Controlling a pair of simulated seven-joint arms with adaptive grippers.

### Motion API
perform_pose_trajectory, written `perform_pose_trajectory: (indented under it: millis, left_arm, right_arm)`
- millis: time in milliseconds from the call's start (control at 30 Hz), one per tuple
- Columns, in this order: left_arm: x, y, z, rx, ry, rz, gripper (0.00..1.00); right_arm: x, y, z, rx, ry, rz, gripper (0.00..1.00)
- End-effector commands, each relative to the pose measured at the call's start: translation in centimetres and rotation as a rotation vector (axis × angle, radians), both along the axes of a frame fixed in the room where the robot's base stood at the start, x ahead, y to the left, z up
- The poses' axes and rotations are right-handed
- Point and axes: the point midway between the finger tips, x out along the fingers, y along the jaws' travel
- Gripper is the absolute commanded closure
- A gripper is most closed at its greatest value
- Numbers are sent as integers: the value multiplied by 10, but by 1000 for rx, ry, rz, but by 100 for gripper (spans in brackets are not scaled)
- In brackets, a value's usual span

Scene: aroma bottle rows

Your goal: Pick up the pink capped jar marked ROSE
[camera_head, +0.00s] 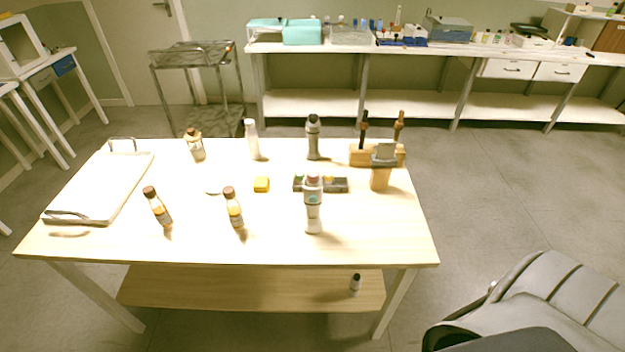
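A dark, shallow tray (340,185) with small compartments lies right of the middle of the wooden table. A small pink top (313,177) shows at the tray's near side, in line with a pale grey-white bottle (314,222) standing upright in front. I cannot tell whether the pink top belongs to a jar in the tray or to this bottle. No ROSE lettering is readable at this size. A small yellow item also shows in the tray. Neither of my grippers is in view.
Brown-capped bottles (235,210) stand or lean at the table's front left. A white tray (105,190) lies at the left. A yellow block (262,184) sits mid-table. A wooden holder (360,156) with dark bottles stands back right. The front right table area is bare.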

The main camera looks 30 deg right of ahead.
Motion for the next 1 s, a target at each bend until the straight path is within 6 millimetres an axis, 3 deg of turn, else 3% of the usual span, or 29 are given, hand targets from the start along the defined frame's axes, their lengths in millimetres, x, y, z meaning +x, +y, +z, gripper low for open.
perform_pose_trajectory:
  millis: [433,500,833,1000]
  left_arm:
    - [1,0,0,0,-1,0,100]
    - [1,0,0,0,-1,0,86]
    - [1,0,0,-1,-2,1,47]
    - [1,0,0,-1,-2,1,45]
  right_arm:
    - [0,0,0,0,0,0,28]
    - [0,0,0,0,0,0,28]
    - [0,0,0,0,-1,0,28]
    - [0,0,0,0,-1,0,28]
